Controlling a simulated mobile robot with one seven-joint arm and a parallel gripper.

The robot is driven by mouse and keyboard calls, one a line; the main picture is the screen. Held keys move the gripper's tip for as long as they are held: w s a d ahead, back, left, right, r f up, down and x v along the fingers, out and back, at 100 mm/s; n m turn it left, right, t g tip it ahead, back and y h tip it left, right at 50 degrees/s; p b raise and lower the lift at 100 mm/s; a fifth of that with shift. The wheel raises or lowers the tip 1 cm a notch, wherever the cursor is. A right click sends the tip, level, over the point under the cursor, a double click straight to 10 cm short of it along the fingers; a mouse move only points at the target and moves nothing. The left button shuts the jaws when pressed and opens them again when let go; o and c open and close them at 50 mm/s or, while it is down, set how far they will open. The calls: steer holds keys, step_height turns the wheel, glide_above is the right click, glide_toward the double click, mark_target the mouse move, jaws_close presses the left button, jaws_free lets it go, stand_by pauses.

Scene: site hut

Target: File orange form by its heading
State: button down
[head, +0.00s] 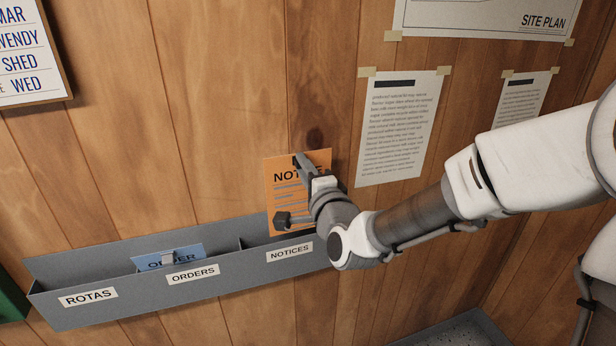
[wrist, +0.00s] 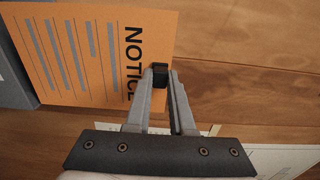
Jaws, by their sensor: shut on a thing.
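The orange form (head: 283,195) stands upright with its heading at the top. In the wrist view the form (wrist: 95,50) reads "NOTICE". My gripper (head: 303,165) is shut on the form's top edge, near the heading; its fingertips also show in the wrist view (wrist: 160,75). The grey wall rack (head: 130,304) has three labelled slots: ROTAS (head: 88,297), ORDERS (head: 193,276) and NOTICES (head: 290,252).
A blue form (head: 185,253) headed "ORDER" stands in the ORDERS slot, with a grey clip in front. The ROTAS slot shows no paper. Taped sheets (head: 402,125) hang on the wooden wall at right, and a name board (head: 30,55) at upper left.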

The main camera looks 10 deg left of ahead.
mark_target(299, 197)
steer(key=shift+x, duration=0.75)
steer(key=shift+w+a+b, duration=0.3)
steer(key=shift+w+b, duration=0.15)
steer(key=shift+b, duration=0.05)
stand_by(0.3)
steer(key=shift+f, duration=0.1)
stand_by(0.6)
steer(key=shift+f+b, duration=1.5)
steer(key=shift+b, duration=0.25)
steer(key=shift+f, duration=0.15)
steer(key=shift+f+b, duration=1.45)
steer(key=shift+b, duration=0.15)
steer(key=shift+f+b, duration=1.55)
